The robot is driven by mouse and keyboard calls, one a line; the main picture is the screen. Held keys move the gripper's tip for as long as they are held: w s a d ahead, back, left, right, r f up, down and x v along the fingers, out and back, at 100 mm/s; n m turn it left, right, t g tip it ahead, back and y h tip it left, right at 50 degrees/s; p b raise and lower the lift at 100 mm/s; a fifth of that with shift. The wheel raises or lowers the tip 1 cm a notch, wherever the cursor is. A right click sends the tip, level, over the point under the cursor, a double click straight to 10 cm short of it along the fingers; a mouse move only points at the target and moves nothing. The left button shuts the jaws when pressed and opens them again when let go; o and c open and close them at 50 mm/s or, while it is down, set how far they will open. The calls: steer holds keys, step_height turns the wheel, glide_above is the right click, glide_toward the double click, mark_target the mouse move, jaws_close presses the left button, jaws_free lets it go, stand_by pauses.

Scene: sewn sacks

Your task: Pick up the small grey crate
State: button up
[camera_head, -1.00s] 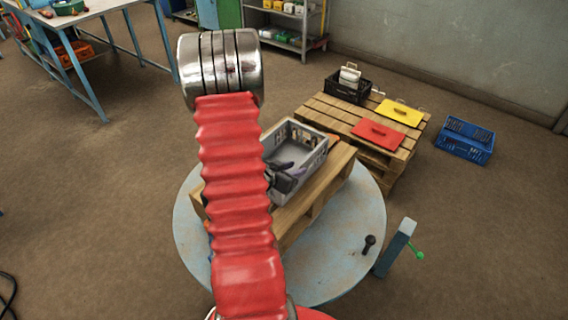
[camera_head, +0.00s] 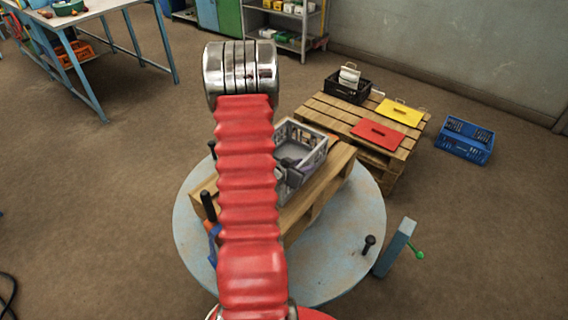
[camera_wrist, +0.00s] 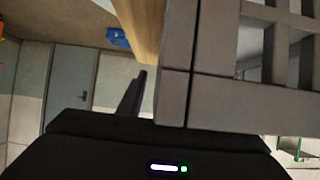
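The small grey crate (camera_head: 318,150) sits on a wooden pallet-like stand on the round table. My arm hides its left part in the head view. In the wrist view the crate's slatted wall and corner (camera_wrist: 175,95) fill the right side, very close to the camera. My gripper (camera_head: 291,164) is a dark shape at the crate's near left part in the head view. In the wrist view one dark finger (camera_wrist: 131,97) shows just left of the crate corner, with a narrow gap in the picture. The other finger is hidden, so its opening cannot be judged.
The wooden stand (camera_head: 335,178) rests on the round blue-grey table (camera_head: 350,225). Black pegs (camera_head: 208,206) stand left of my arm and at the right (camera_head: 369,243). Behind, a pallet (camera_head: 335,112) carries a black crate, a yellow panel and a red panel. A blue crate (camera_head: 466,141) lies on the floor.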

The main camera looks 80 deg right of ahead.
steer(key=shift+c, duration=0.4)
jaws_close()
stand_by(1.3)
